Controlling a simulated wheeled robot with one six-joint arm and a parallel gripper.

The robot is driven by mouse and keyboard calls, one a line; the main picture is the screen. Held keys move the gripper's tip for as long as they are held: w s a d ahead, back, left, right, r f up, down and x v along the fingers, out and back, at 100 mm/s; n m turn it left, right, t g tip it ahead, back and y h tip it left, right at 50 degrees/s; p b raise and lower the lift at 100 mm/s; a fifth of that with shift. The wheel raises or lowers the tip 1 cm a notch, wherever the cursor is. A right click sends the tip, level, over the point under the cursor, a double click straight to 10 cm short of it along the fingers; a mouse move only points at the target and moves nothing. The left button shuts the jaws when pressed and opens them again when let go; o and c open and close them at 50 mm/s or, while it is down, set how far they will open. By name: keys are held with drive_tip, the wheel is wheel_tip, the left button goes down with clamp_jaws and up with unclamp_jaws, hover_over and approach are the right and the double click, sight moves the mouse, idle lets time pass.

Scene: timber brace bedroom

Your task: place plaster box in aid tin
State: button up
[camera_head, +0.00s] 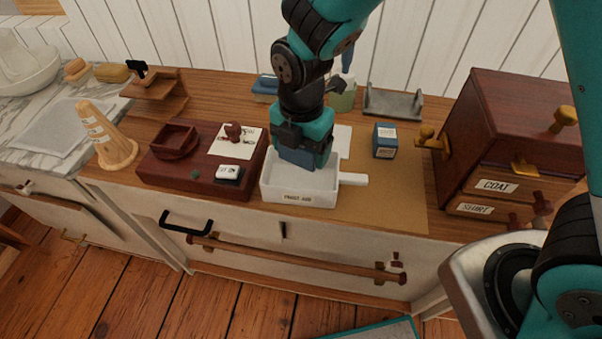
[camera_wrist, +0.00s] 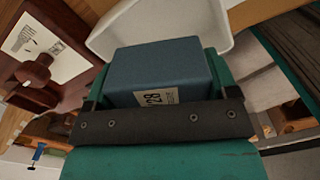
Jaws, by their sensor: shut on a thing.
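My gripper (camera_head: 303,142) points down over the white aid tin (camera_head: 300,198), which has a "FIRST AID" label on its front and a handle-like tab at its right. The gripper is shut on a dark blue box (camera_head: 296,157), apparently the plaster box. The box shows large in the wrist view (camera_wrist: 160,72), with a pale label partly hidden by the gripper. It is over the back part of the tin; I cannot tell whether it touches the tin floor. The tin's white wall also shows in the wrist view (camera_wrist: 215,45).
A second blue box (camera_head: 385,141) stands on the tan mat (camera_head: 395,190), right of the tin. A dark red case (camera_head: 190,185) with stamps lies close at the left. A wooden drawer cabinet (camera_head: 510,150) stands at the right. A grey tray (camera_head: 393,103) is behind.

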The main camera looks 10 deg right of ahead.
sight(301, 183)
wheel_tip(301, 183, down, 8)
drive_tip(key=shift+f, duration=0.15)
drive_tip(key=shift+f, duration=0.1)
drive_tip(key=o, duration=0.8)
drive_tip(key=shift+o, duration=0.2)
wheel_tip(301, 183, up, 12)
drive_tip(key=shift+r, duration=0.1)
drive_tip(key=shift+s+r, duration=0.1)
drive_tip(key=shift+r, duration=0.2)
drive_tip(key=s+d+r+m+y, duration=0.2)
drive_tip(key=s+d+r+m, duration=0.1)
drive_tip(key=s+r+m, duration=0.3)
drive_tip(key=s+d+r+m+y, duration=0.2)
drive_tip(key=s+r+m, duration=0.4)
drive_tip(key=m, duration=0.8)
drive_tip(key=shift+s+d+r+m, duration=0.4)
drive_tip(key=shift+s+d, duration=0.45)
drive_tip(key=shift+s, duration=1.05)
